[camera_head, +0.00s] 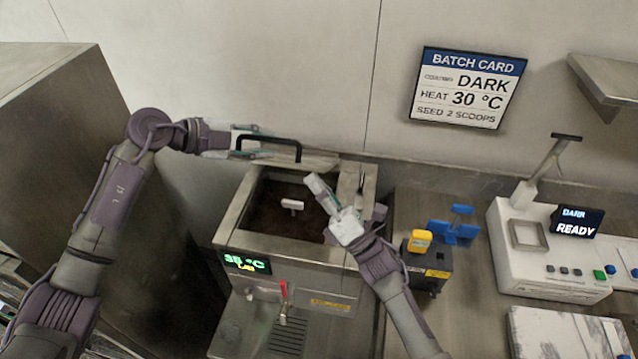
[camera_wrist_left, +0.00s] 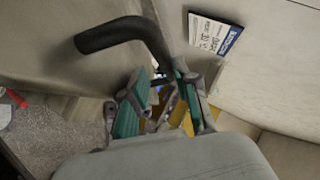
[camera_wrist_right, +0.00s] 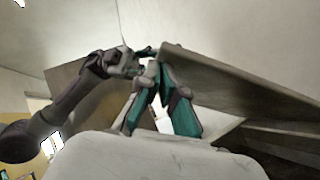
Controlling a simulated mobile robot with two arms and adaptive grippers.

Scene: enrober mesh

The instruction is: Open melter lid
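The melter (camera_head: 285,248) has its top open, with dark chocolate (camera_head: 275,205) inside. Its lid (camera_head: 315,161) stands raised at the back and shows nearly edge-on in the head view. The black lid handle (camera_head: 285,141) shows beside it and also in the left wrist view (camera_wrist_left: 120,33). My right gripper (camera_head: 315,182) is over the right part of the opening, fingertips together and empty. In the right wrist view the lid's slab (camera_wrist_right: 235,85) lies close by its tips; contact is unclear.
A white-topped piece (camera_head: 292,204) shows in the chocolate. A red-handled tap (camera_head: 284,290) is on the melter's front. To the right are a black box with a yellow top (camera_head: 422,240), a blue holder (camera_head: 455,232) and a white scale-like machine (camera_head: 545,255). A batch card hangs on the wall (camera_head: 468,87).

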